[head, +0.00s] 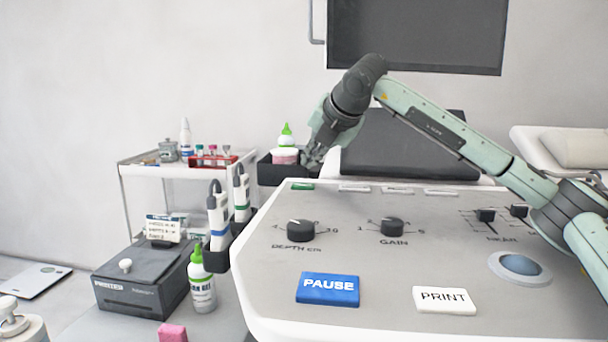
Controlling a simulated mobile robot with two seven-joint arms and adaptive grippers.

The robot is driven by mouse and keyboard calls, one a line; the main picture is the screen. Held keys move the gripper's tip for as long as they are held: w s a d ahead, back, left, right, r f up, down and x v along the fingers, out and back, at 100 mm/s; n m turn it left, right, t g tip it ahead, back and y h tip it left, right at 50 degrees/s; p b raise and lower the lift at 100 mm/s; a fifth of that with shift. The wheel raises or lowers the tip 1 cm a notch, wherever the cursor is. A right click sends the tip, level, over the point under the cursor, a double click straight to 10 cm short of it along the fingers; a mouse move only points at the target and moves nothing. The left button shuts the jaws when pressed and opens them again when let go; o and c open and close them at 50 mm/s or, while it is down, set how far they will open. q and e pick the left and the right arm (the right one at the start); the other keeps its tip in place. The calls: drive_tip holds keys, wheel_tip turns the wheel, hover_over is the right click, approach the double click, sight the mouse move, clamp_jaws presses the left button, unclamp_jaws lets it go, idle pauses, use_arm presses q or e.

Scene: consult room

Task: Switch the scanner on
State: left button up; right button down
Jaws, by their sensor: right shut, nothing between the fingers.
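The scanner's grey control panel (345,255) with a white rim fills the lower right of the head view. A small green key (302,185) sits at its far left edge, with several pale keys (398,189) in the same row. My right gripper (312,160) is shut and empty, above and just beyond the panel's far left edge, close to the green key. I cannot tell whether it touches anything. The scanner's tilted screen (400,145) behind the panel is dark, partly hidden by my right arm. My left gripper is out of view.
The panel carries a DEPTH knob (301,230), a GAIN knob (392,227), a blue PAUSE key (328,289), a PRINT key (445,300) and a trackball (520,266). A black holder with a green-capped bottle (286,137) stands beside my gripper. A printer (140,285) stands left.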

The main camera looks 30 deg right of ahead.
drive_tip(key=shift+w+a+f+p, duration=0.1)
drive_tip(key=shift+a+f+p, duration=0.4)
drive_tip(key=shift+a, duration=0.2)
drive_tip(key=shift+w+a+r, duration=0.15)
drive_tip(key=shift+w+r, duration=0.05)
drive_tip(key=shift+w+a, duration=0.1)
drive_tip(key=shift+w, duration=0.1)
drive_tip(key=shift+w+d+p, duration=0.15)
drive_tip(key=shift+d+p, duration=0.2)
drive_tip(key=shift+d, duration=0.05)
